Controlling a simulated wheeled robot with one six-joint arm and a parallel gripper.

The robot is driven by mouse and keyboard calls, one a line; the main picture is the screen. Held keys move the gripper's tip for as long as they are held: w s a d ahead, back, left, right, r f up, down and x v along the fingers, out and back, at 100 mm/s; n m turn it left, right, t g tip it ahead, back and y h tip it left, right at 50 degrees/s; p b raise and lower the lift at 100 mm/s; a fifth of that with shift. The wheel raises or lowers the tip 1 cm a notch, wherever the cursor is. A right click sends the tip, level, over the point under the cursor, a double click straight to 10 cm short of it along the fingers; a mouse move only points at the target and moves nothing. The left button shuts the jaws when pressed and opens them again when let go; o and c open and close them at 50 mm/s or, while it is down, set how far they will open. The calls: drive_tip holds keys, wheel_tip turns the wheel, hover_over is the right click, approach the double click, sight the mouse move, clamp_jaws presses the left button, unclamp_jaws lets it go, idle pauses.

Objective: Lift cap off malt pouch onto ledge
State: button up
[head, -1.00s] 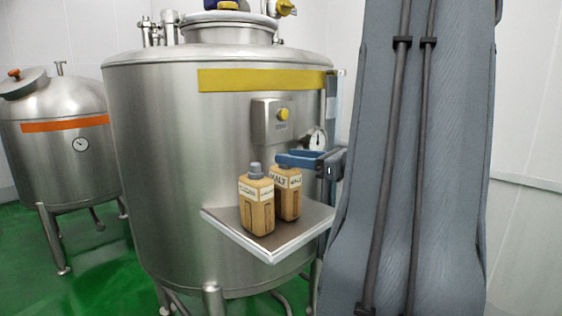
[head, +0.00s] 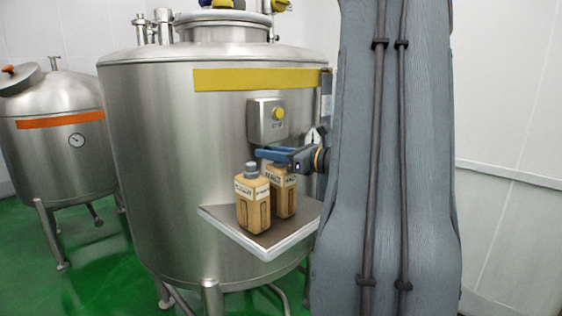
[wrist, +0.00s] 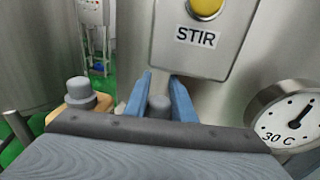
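The malt pouch (head: 284,196), tan with a pale label, stands upright on the ledge (head: 268,246) of the big steel tank. Its grey cap (wrist: 159,105) shows in the wrist view between my two blue fingers; in the head view the fingers hide it. My gripper (head: 272,154) is level above the pouch, and in the wrist view (wrist: 160,82) its fingers are apart, one on each side of the cap. I cannot tell whether the fingers are at cap height or above it.
A second tan pouch (head: 252,203) with a grey cap (wrist: 79,89) stands close left of the malt pouch. Behind are the STIR panel (wrist: 196,40) with a yellow button and a dial gauge (wrist: 293,112) at right. Bare ledge shows along its front edge.

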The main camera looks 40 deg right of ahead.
clamp_jaws()
drive_tip(key=shift+r+b, duration=0.2)
drive_tip(key=shift+b, duration=0.1)
drive_tip(key=shift+s+d+r, duration=0.1)
drive_tip(key=shift+s, duration=0.1)
drive_tip(key=b+v, duration=0.3)
drive_tip(key=v, duration=1.4)
drive_tip(key=shift+s+f, duration=0.3)
drive_tip(key=shift+f, duration=0.1)
